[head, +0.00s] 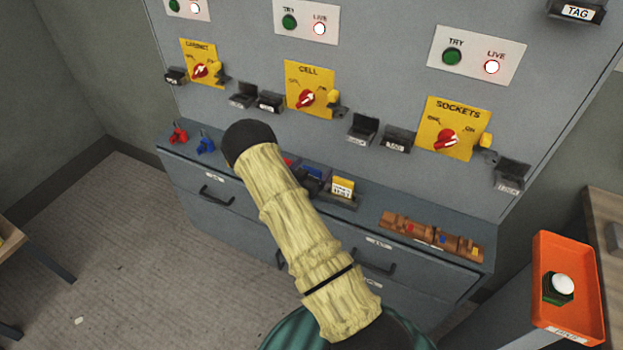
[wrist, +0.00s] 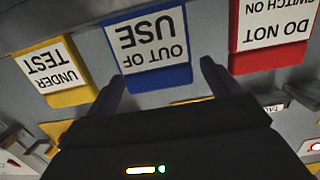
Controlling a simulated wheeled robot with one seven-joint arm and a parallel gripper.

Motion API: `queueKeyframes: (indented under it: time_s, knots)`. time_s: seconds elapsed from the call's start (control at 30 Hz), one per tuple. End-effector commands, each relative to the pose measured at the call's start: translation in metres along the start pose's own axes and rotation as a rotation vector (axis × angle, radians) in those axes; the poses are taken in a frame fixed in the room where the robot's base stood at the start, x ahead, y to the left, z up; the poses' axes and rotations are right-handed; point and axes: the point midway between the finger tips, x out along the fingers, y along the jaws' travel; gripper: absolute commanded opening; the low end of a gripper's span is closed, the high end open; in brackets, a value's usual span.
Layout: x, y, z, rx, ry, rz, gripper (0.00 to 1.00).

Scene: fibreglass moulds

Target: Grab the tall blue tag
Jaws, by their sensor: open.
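The blue tag (wrist: 163,78) stands in the middle of the wrist view, with a white label reading "OUT OF USE" upside down. My gripper (wrist: 158,70) is open, with one dark finger towards each side of the tag's blue edge. No grip on the tag shows, and I cannot tell whether the fingers touch it. In the head view the blue tag (head: 314,171) is partly visible just right of my sleeved arm, among dark shapes. My gripper cannot be made out clearly there.
A yellow "UNDER TEST" tag (wrist: 70,96) and a red "DO NOT SWITCH ON" tag (wrist: 268,60) flank the blue one closely. Red (head: 178,136) and blue (head: 205,146) padlocks stand left on the ledge. A brown wooden rack (head: 410,229) lies right. The switch panel (head: 385,85) rises behind.

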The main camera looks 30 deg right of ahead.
Motion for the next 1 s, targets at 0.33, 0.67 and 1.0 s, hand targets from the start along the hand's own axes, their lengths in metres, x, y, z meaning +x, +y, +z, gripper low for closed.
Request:
queueKeyframes:
  time_s: [0.33, 0.67, 1.0]
  knots:
    - [0.000, 0.000, 0.000, 0.000, 0.000, 0.000, 0.41]
    - [-0.001, 0.000, -0.004, 0.001, 0.000, 0.001, 0.41]
    - [-0.009, -0.003, -0.051, 0.003, 0.002, -0.005, 0.41]
